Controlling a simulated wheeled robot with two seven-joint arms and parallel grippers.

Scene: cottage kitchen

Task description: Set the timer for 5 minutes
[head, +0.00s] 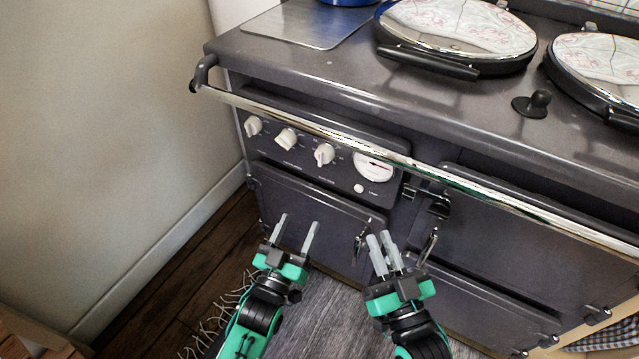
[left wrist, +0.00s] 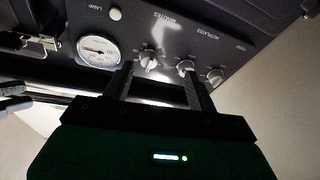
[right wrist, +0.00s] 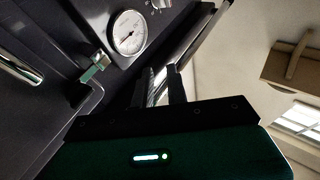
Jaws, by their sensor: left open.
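Three white control knobs sit in a row on the dark range's front panel: the left knob (head: 252,126), the middle knob (head: 286,138) and the right knob (head: 324,154). In the left wrist view a knob (left wrist: 148,60) beside the gauge has a label reading like "MINUTES" close by. Exact settings are too small to read. My left gripper (head: 299,221) is open and empty, in front of and below the knobs; its fingers are wide apart. My right gripper (head: 379,236) is below the gauge, empty, with a narrow gap between its fingers.
A round white gauge (head: 373,167) and a lamp button (head: 360,188) are right of the knobs. A chrome rail (head: 320,131) runs across the front above the panel. Oven doors (head: 318,205) with latches lie below. A wall (head: 110,110) stands at the left.

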